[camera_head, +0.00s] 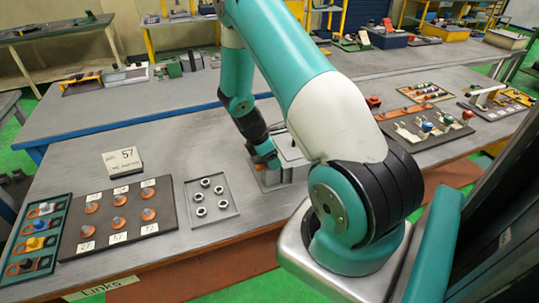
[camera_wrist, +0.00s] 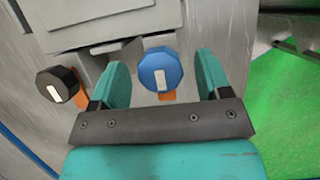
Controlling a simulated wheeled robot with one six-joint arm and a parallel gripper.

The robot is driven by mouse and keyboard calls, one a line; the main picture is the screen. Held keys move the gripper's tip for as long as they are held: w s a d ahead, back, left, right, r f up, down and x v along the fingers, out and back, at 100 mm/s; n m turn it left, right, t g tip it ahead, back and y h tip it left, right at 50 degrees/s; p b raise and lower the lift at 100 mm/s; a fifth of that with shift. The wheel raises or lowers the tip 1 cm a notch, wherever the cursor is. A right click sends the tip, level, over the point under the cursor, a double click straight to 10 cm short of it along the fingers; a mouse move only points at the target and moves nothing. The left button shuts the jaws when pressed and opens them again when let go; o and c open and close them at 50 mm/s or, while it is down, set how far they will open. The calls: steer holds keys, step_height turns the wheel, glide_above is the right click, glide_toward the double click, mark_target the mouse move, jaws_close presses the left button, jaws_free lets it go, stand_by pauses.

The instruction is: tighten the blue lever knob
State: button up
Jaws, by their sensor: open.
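In the wrist view the blue knob (camera_wrist: 160,70) has a faceted round head with a pale rectangular mark, and an orange part shows below it. My gripper (camera_wrist: 160,72) is open, with one teal finger on each side of the blue knob and a visible gap on both sides. Whether the fingertips reach down to the knob's depth is hard to tell. In the head view my arm reaches down to a grey box-like fixture (camera_head: 292,160), and my gripper (camera_head: 268,162) is at its left side. The blue knob is hidden there.
A black knob (camera_wrist: 57,84) with a pale mark sits left of my gripper in the wrist view. In the head view a tray with several nuts (camera_head: 228,208) and a board with orange-based pegs (camera_head: 165,226) lie left of the fixture.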

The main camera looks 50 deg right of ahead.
steer(key=c, duration=0.9)
